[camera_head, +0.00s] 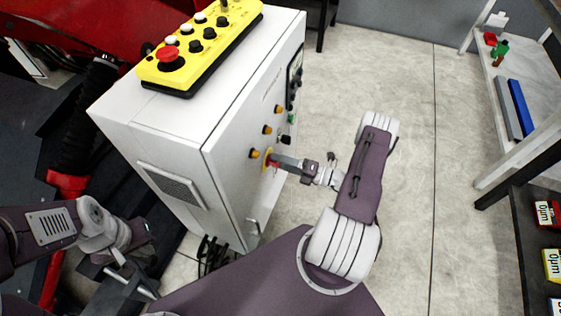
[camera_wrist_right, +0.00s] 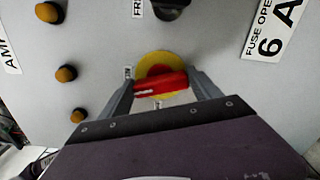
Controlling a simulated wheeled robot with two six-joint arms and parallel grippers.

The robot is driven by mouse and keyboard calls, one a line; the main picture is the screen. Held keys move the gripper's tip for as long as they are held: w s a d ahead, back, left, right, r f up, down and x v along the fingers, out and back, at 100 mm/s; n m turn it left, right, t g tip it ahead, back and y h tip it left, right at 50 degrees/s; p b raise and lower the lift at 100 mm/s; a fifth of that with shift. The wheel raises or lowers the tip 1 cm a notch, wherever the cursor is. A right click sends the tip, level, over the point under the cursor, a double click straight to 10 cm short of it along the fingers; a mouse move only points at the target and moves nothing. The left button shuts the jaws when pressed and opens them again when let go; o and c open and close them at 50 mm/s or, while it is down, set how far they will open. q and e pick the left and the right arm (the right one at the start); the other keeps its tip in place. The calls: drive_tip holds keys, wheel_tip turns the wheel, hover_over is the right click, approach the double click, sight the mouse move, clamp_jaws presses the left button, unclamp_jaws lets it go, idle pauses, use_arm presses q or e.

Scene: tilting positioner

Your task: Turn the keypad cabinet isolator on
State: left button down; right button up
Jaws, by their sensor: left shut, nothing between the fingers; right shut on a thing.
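The keypad cabinet (camera_head: 215,130) is a white box with its control face turned to the right. Its isolator, a red handle on a yellow disc (camera_head: 267,159), sits low on that face. In the right wrist view the red handle (camera_wrist_right: 160,84) lies nearly level across the yellow disc (camera_wrist_right: 158,62). My right gripper (camera_head: 272,161) is shut on the handle, with one finger at each end in the right wrist view (camera_wrist_right: 163,92). Small marks beside the disc are partly hidden and hard to read. My left gripper (camera_head: 140,283) is shut and empty at lower left, away from the cabinet.
A yellow pendant (camera_head: 200,45) with a red mushroom button lies on the cabinet top. Several orange knobs (camera_head: 267,129) and a black selector (camera_wrist_right: 171,8) are near the isolator. A shelf (camera_head: 520,100) stands at right. The floor (camera_head: 400,80) between is clear.

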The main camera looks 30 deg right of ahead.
drive_tip(key=shift+f+m, duration=0.1)
drive_tip(key=shift+m, duration=1.9)
drive_tip(key=o, duration=1.4)
drive_tip(key=v, duration=0.9)
